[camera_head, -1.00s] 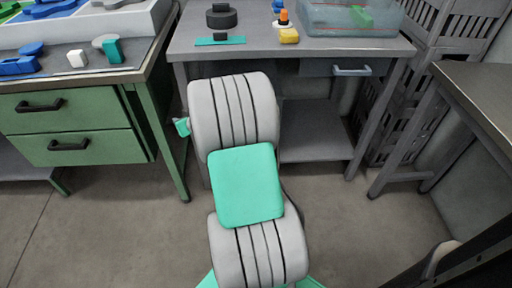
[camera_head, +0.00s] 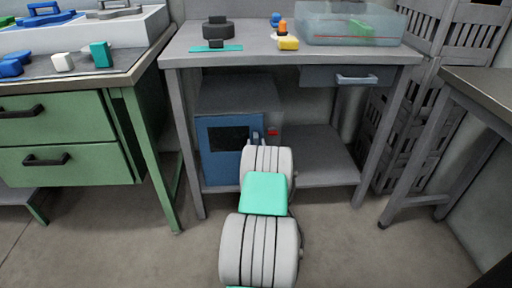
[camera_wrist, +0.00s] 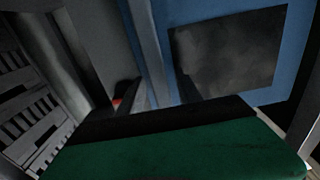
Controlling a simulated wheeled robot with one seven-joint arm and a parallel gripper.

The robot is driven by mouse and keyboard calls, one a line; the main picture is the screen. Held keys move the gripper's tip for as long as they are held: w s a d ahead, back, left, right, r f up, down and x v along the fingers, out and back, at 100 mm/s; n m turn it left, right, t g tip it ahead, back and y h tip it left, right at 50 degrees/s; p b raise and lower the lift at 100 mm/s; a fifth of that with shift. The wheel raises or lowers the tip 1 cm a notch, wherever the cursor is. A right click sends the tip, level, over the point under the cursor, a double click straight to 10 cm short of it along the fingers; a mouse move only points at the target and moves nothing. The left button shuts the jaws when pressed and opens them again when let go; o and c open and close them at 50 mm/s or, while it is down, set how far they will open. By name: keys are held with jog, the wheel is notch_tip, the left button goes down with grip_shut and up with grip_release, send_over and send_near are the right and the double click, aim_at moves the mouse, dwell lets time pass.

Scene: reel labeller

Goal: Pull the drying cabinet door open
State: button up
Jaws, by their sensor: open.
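The drying cabinet (camera_head: 238,93) is a grey box with a blue door (camera_head: 223,180), on the lower shelf of the middle table. The door has a dark window and looks shut. In the wrist view the blue door (camera_wrist: 270,100) and its window fill the upper right, close to the camera. My gripper (camera_head: 258,138) is at the right part of the door, mostly hidden behind my own arm. It is open, with nothing seen between its fingers. A grey upright bar (camera_wrist: 147,50) stands left of the window in the wrist view. I cannot tell whether the gripper touches the handle.
The grey table (camera_head: 185,52) stands over the cabinet, with a closed drawer (camera_head: 345,76) at right. Its legs flank the cabinet. Grey crates (camera_head: 410,135) stand at right, a green drawer unit (camera_head: 60,150) at left. The floor in front is clear.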

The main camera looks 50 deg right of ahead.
grip_shut()
dwell(0.4)
dwell(1.0)
